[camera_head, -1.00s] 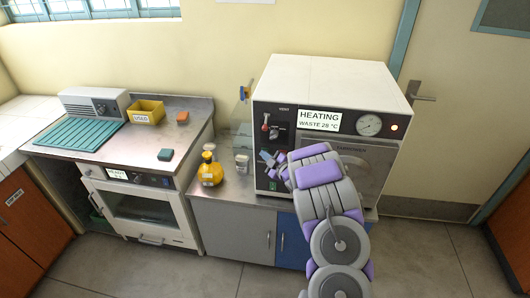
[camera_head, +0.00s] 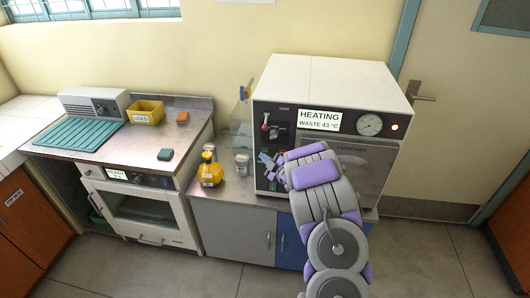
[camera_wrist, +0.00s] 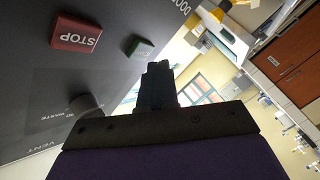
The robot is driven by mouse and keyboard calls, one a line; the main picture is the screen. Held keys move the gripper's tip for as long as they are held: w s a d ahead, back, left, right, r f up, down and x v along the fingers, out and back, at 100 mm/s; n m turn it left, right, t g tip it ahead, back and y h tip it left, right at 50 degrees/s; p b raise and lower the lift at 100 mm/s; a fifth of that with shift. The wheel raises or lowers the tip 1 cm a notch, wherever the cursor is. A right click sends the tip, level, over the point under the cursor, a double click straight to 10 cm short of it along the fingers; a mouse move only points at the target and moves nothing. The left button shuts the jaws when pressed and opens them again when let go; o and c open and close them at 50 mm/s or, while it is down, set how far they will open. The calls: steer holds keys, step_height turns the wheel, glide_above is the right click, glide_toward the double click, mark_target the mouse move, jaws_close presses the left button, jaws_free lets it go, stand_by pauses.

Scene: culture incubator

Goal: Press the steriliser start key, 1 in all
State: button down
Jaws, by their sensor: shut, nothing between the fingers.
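The steriliser (camera_head: 335,75) is a white box with a dark front panel; its display (camera_head: 319,121) reads HEATING, WASTE 43 °C. In the wrist view a small green key (camera_wrist: 139,47) stands out from the dark panel beside a red STOP key (camera_wrist: 76,33). No lettering is readable on the green key from this angle. My gripper (camera_wrist: 158,68) is shut and empty, its tips just below the green key in the picture, apparently apart from it. In the head view my gripper (camera_head: 265,158) is in front of the panel's left part, and my arm hides part of the front.
A knob (camera_wrist: 84,104) sits on the panel near VENT and WASTE lettering.

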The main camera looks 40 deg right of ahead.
steer(key=shift+a, duration=0.1)
steer(key=s+a+b, duration=0.1)
steer(key=s+a, duration=0.2)
steer(key=shift+s+a, duration=0.1)
steer(key=shift+a, duration=0.25)
stand_by(0.8)
